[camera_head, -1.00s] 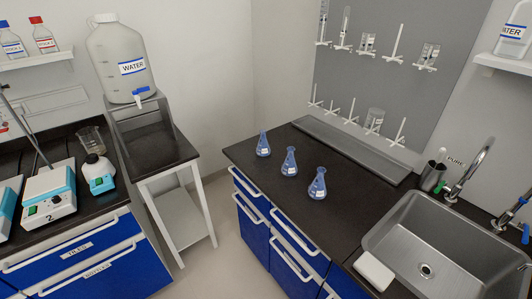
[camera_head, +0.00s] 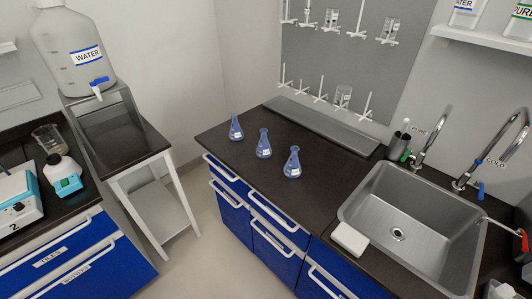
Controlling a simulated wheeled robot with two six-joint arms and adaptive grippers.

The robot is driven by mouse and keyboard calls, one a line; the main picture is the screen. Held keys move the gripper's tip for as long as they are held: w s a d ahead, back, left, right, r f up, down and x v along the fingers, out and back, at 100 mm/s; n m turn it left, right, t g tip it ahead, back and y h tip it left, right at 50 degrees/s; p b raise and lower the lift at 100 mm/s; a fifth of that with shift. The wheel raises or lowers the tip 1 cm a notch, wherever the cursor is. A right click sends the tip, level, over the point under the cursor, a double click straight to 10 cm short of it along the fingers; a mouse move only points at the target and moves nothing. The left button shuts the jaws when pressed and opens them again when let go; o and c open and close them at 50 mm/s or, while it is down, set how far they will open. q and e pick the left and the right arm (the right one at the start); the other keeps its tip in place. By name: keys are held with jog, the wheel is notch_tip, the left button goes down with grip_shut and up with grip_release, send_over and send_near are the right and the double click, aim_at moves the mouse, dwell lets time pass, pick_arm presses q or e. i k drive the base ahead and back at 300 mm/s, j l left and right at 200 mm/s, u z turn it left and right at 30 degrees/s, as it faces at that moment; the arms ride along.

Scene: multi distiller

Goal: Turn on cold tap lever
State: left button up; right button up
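The cold tap (camera_head: 494,148) is a tall curved metal faucet at the back right of the sink, with a "COLD" label beside its neck. Its blue lever (camera_head: 480,190) is low on the right side of its base. Another tap (camera_head: 433,140), labelled "PURE", stands to its left with a green lever. The steel sink (camera_head: 362,195) lies in front of both taps and looks empty. No water stream shows from the cold tap. Neither of my grippers is clearly in view.
Three blue-filled flasks (camera_head: 264,146) stand on the black counter left of the sink. A white block (camera_head: 350,239) lies at the sink's front left edge. A dark cup (camera_head: 398,148) stands by the pure tap. A red-ended thin spout (camera_head: 524,241) is at the right edge.

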aim_at(480, 184)
jog(key=z, duration=1.75)
